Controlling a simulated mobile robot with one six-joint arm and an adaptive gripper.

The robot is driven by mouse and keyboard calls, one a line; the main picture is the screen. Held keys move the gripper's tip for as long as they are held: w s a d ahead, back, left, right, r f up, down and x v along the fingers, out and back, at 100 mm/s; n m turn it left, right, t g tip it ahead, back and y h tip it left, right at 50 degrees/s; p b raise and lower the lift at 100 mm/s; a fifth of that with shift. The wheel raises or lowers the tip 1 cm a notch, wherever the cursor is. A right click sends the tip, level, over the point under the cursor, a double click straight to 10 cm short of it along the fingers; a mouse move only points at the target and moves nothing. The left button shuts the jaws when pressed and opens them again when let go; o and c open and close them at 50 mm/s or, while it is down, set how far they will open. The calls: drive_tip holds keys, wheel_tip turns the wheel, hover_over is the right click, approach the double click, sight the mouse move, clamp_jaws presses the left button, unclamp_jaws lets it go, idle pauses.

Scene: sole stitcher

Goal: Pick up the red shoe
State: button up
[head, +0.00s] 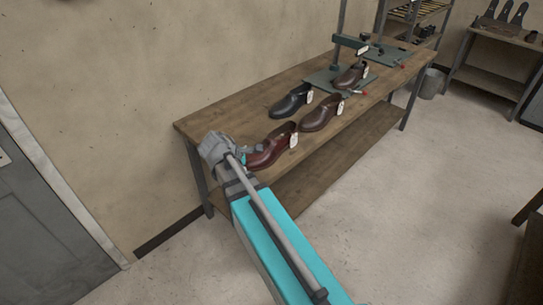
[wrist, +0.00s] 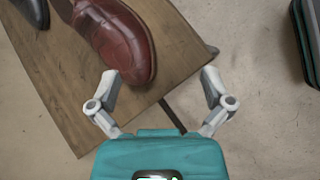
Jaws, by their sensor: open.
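The red shoe (head: 271,147) stands upright on the wooden table near its front left end, with a white tag at its heel. In the wrist view the red shoe (wrist: 122,42) points its toe toward my gripper (wrist: 158,80), whose two fingers are spread wide. The toe lies just beyond and a little left of the gap between the fingertips, and nothing is held. In the head view my gripper (head: 252,150) is at the table's left end by the shoe's toe, partly hidden by my arm.
The wooden table (head: 225,118) also bears a black shoe (head: 290,102), a brown shoe (head: 320,115) and a dark brown shoe (head: 350,77) by a stitching stand (head: 325,83). The wall (head: 150,100) runs behind the table. The floor (head: 400,200) to the right is open.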

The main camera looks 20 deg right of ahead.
sight(267, 142)
drive_tip(key=w+n+h+b, duration=0.1)
drive_tip(key=w+n, duration=0.1)
drive_tip(key=w+n+t+h+b, duration=0.1)
drive_tip(key=w+n+b, duration=0.1)
drive_tip(key=n, duration=0.1)
drive_tip(key=w+d+n+t+h+b, duration=0.1)
drive_tip(key=w+n+h, duration=0.1)
drive_tip(key=shift+w+d+r+n, duration=0.1)
drive_tip(key=shift+w+r+n, duration=0.15)
drive_tip(key=shift+n, duration=0.15)
drive_tip(key=shift+w+r+n+h+b, duration=0.35)
drive_tip(key=shift+w+n+h, duration=0.1)
drive_tip(key=shift+n, duration=0.25)
drive_tip(key=shift+d+f, duration=0.1)
drive_tip(key=shift+b+x, duration=1.65)
drive_tip(key=shift+x, duration=2.55)
drive_tip(key=shift+w, duration=0.2)
drive_tip(key=shift+b+x, duration=1.05)
drive_tip(key=shift+x, duration=1.5)
drive_tip(key=shift+w, duration=0.15)
drive_tip(key=c, duration=1)
